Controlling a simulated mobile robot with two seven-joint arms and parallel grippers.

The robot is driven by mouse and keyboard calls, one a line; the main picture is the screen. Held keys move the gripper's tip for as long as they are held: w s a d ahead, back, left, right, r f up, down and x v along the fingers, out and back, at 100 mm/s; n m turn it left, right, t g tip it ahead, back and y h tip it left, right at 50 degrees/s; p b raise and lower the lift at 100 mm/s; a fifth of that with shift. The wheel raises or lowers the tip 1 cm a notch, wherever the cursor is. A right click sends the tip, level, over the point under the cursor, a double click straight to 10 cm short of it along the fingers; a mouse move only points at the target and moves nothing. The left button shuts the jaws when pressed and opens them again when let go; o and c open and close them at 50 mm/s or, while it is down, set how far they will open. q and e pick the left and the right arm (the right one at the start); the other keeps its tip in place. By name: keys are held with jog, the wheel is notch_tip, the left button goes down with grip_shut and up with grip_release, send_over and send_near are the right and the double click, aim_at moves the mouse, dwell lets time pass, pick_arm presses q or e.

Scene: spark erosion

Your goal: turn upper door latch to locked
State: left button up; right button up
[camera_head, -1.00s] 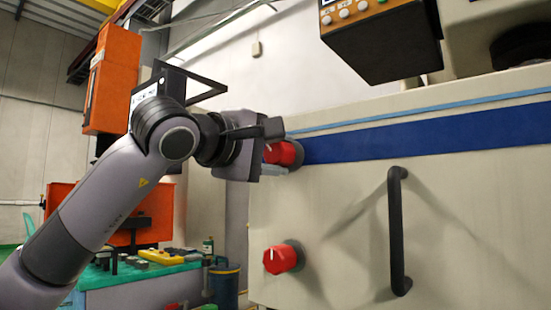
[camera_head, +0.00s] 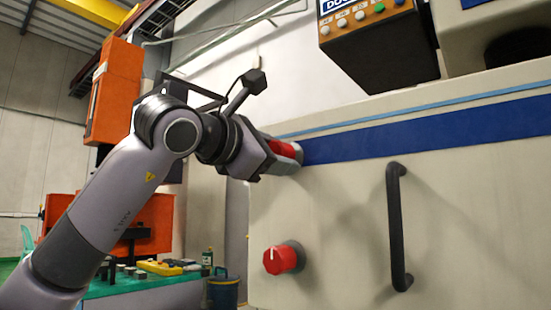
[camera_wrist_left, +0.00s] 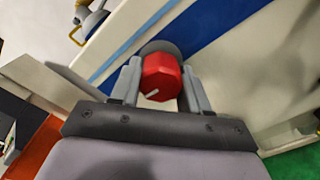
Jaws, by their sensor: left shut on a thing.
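The upper door latch (camera_head: 284,151) is a red knob on a grey round base, set on the blue stripe at the left end of the cream machine door. My left gripper (camera_head: 276,155) is shut on it, and its body hides part of the knob in the head view. In the left wrist view the red knob (camera_wrist_left: 161,77) sits between the two grey fingers, with its white mark toward the lower left of its face. The lower red latch (camera_head: 281,259) stands free below, its white mark pointing up. My right gripper is not in view.
A black vertical door handle (camera_head: 396,228) stands out from the door (camera_head: 340,230) to the right. A control box (camera_head: 378,45) overhangs above. A teal bench (camera_head: 145,290) with small items and a blue bin (camera_head: 223,291) stand at the left.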

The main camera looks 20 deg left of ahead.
pick_arm(q)
jog(key=shift+n, duration=0.7)
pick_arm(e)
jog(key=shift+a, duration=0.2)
pick_arm(q)
jog(key=o, duration=1)
jog(key=shift+o, duration=0.2)
jog(key=v, duration=0.7)
jog(key=shift+b, duration=0.4)
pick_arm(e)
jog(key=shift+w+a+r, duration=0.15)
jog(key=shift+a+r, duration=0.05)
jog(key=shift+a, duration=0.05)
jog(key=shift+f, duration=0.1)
